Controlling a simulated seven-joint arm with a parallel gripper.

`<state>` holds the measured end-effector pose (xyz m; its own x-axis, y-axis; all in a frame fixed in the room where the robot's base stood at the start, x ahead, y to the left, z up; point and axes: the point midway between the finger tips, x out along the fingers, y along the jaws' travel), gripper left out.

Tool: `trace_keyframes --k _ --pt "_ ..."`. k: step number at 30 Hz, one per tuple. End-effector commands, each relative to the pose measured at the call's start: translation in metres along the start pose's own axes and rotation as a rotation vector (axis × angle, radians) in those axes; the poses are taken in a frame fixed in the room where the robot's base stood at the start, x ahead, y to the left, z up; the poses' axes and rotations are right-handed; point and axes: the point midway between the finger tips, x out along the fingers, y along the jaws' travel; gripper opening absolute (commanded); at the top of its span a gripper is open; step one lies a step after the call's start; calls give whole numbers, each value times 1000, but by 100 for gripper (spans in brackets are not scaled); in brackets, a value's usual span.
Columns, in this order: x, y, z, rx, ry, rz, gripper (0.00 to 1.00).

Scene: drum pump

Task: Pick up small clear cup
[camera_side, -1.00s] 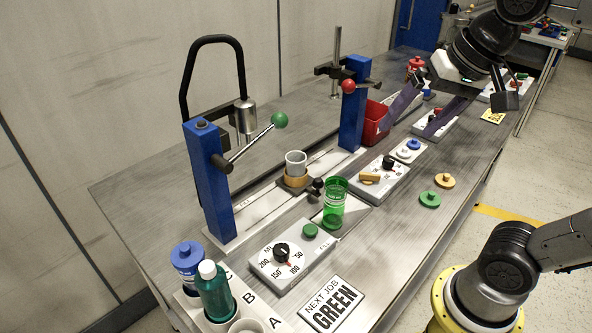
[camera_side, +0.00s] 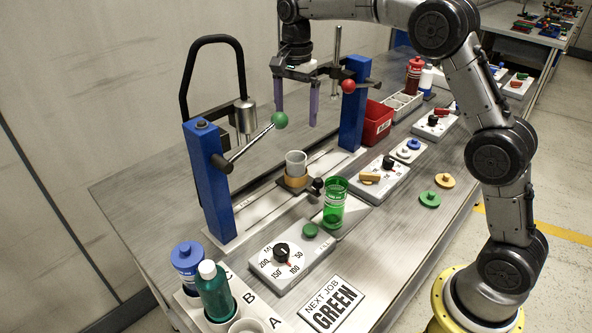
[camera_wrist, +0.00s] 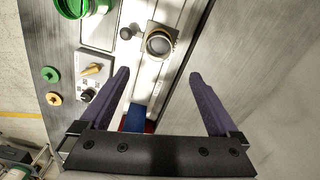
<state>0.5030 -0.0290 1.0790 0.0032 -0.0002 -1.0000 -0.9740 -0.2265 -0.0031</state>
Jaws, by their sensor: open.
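The small clear cup (camera_side: 296,162) stands upright on a tan ring on the rail between the two blue posts. In the wrist view the cup (camera_wrist: 158,43) shows from above, ahead of the fingers and between their lines. My gripper (camera_side: 296,117) is open and empty, with its two purple fingers pointing down. It hangs above and behind the cup, near the right blue post. In the wrist view my gripper (camera_wrist: 158,72) has its fingers wide apart, with nothing between them.
The left blue post (camera_side: 208,185) carries a green-knobbed lever (camera_side: 280,120); the right blue post (camera_side: 353,105) has a red knob (camera_side: 348,86). A green cup (camera_side: 334,205) stands in front of the clear cup. A red bin (camera_side: 377,125) sits behind the right post.

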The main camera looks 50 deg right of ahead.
Motion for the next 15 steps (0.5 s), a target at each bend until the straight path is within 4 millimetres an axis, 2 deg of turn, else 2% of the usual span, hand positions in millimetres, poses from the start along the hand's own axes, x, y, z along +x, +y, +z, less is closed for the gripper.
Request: trace_keyframes --k 9,15 --pt "54 2 0 0 -2 8 97" --pt "81 1 0 0 -2 6 97"
